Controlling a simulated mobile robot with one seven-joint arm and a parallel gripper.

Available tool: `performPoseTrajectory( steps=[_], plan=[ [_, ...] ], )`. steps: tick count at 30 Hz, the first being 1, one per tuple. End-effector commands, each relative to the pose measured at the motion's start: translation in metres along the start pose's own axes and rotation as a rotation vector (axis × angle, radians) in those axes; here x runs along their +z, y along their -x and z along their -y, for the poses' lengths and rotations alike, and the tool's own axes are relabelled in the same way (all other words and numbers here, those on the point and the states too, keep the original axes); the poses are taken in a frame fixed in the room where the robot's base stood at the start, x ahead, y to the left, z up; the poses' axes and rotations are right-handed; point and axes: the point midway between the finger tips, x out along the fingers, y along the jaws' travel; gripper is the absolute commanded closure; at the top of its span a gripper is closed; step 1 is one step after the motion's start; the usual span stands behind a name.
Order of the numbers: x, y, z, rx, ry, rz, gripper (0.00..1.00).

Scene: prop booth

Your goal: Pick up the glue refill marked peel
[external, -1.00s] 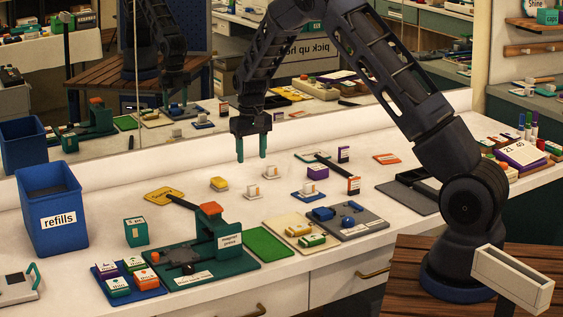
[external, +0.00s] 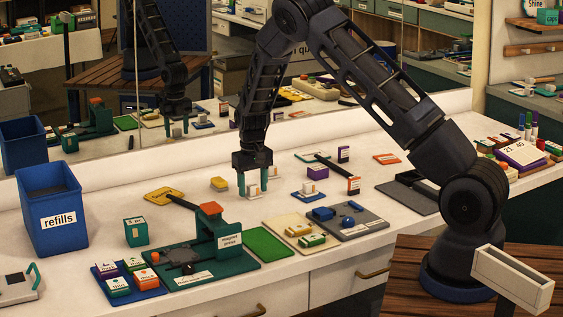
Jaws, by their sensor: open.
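My gripper (external: 253,187) is open and low over the middle of the white counter, with its two teal fingers pointing down. A small white-and-orange block (external: 253,192) on a pale base shows between and just below the fingers. I cannot tell whether they touch it. Similar small pieces stand nearby: a yellow one (external: 219,184) to the left, a white one (external: 272,172) behind the right finger, and one on a blue base (external: 308,190) to the right. No marking reading "peel" is legible, so I cannot tell which piece is the glue refill.
A blue bin labelled "refills" (external: 50,232) stands at the left. A green magnet press (external: 215,262), a tray of small boxes (external: 107,271) and a green mat (external: 265,243) lie in front. A purple box (external: 317,172) sits to the right. A mirror runs behind the counter.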

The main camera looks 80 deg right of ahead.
Motion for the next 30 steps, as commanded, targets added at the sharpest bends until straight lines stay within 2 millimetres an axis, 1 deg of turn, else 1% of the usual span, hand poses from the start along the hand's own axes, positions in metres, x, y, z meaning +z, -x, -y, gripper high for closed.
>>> performPoseTrajectory(
  steps=[2,8,12,13,14,23,26,30],
  plan=[
    [0.0,-0.005,0.0,0.0,0.001,0.0,0.45],
    [0.0,-0.005,0.0,0.0,0.001,0.0,0.45],
    [0.0,-0.005,0.0,0.0,0.001,0.0,0.73],
    [0.0,-0.005,0.0,0.0,0.001,0.0,0.79],
    [0.0,-0.005,0.0,0.0,0.001,0.0,0.82],
    [0.0,-0.002,0.0,0.0,0.0,-0.001,0.83],
    [-0.001,0.006,0.0,-0.001,0.0,-0.003,0.83],
    [-0.001,0.029,0.0,-0.001,0.001,-0.003,0.83]
  ],
)
